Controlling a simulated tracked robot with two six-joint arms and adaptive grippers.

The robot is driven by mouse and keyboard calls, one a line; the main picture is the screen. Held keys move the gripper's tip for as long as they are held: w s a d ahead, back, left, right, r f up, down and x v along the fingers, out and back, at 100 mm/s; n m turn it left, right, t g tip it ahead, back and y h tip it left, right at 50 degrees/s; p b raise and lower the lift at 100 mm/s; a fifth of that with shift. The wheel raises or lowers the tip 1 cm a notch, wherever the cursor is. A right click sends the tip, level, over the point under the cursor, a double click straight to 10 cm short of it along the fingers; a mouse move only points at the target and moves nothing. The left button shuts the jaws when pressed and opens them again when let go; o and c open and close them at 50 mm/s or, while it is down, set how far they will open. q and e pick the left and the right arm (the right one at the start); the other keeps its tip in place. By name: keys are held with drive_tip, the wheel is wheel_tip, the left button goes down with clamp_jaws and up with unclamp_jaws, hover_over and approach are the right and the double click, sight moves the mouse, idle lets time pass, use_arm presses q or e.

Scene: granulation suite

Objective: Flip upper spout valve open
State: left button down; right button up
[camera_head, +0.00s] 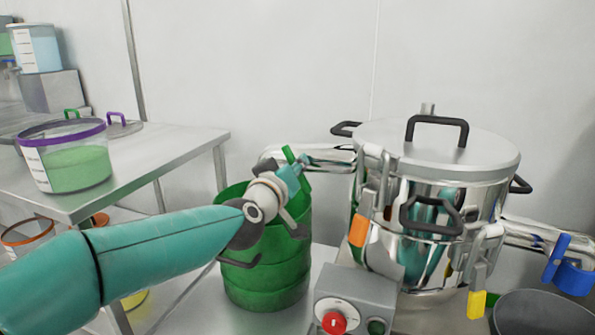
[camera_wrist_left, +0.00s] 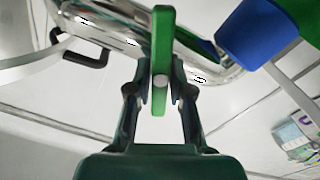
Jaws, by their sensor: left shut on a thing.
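The upper spout (camera_head: 322,157) sticks out to the left from the steel vessel (camera_head: 440,180). Its green valve lever (camera_head: 289,154) shows at the spout's outer end, partly hidden by my gripper. My left gripper (camera_head: 292,176) is at this lever, above the green drum. In the left wrist view the green lever (camera_wrist_left: 161,60) stands upright between the two fingers of my left gripper (camera_wrist_left: 160,88), which are shut on it. The shiny spout pipe (camera_wrist_left: 105,33) runs behind the lever. My right gripper is not in view.
A green drum (camera_head: 265,280) stands below the spout. A control box (camera_head: 352,298) with a red button stands before the vessel. A second spout with a blue handle (camera_head: 570,266) leaves the vessel's right side. A steel table (camera_head: 175,155) with a purple-rimmed tub (camera_head: 78,168) is at left.

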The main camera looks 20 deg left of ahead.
use_arm(q)
drive_tip(key=n, duration=0.2)
drive_tip(key=n+b, duration=0.1)
drive_tip(key=n, duration=0.1)
drive_tip(key=n+b, duration=0.1)
drive_tip(key=n, duration=0.1)
drive_tip(key=shift+a+f+n, duration=0.3)
drive_tip(key=shift+f, duration=0.05)
drive_tip(key=n+b, duration=0.1)
drive_tip(key=n, duration=0.2)
drive_tip(key=n+b, duration=0.1)
drive_tip(key=n, duration=0.1)
drive_tip(key=shift+f+n+b, duration=0.25)
drive_tip(key=shift+n+b, duration=0.05)
drive_tip(key=c, duration=1.1)
unclamp_jaws()
drive_tip(key=shift+a, duration=0.15)
drive_tip(key=shift+o, duration=0.3)
drive_tip(key=shift+r, duration=0.1)
